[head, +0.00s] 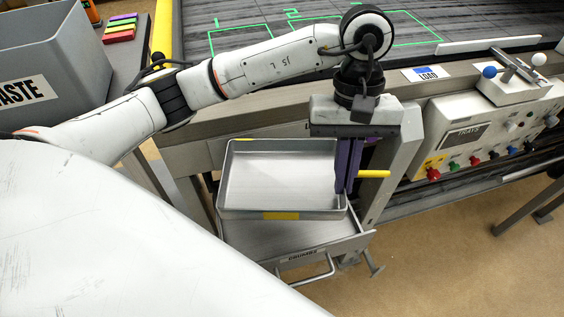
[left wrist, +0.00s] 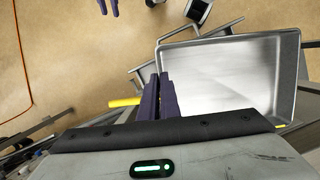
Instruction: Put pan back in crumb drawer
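The grey metal pan (head: 285,185) is empty and sits over the back part of the open crumb drawer (head: 285,240). I cannot tell whether it touches the drawer floor. The drawer has a CRUMBS label and a bar handle on its front. My left gripper (head: 347,178) points down with its purple fingers at the pan's right wall. In the left wrist view the fingers (left wrist: 163,97) are close together on the wall of the pan (left wrist: 230,75). Two purple fingertips of my right gripper (left wrist: 108,6) show at the top edge there; their opening is unclear.
A yellow bar (head: 374,174) sticks out right of the left fingers. A frame leg (head: 396,155) stands close by. A control box (head: 475,135) with knobs is at the right, a grey WASTE bin (head: 55,60) at the left. The floor (head: 440,265) at the lower right is clear.

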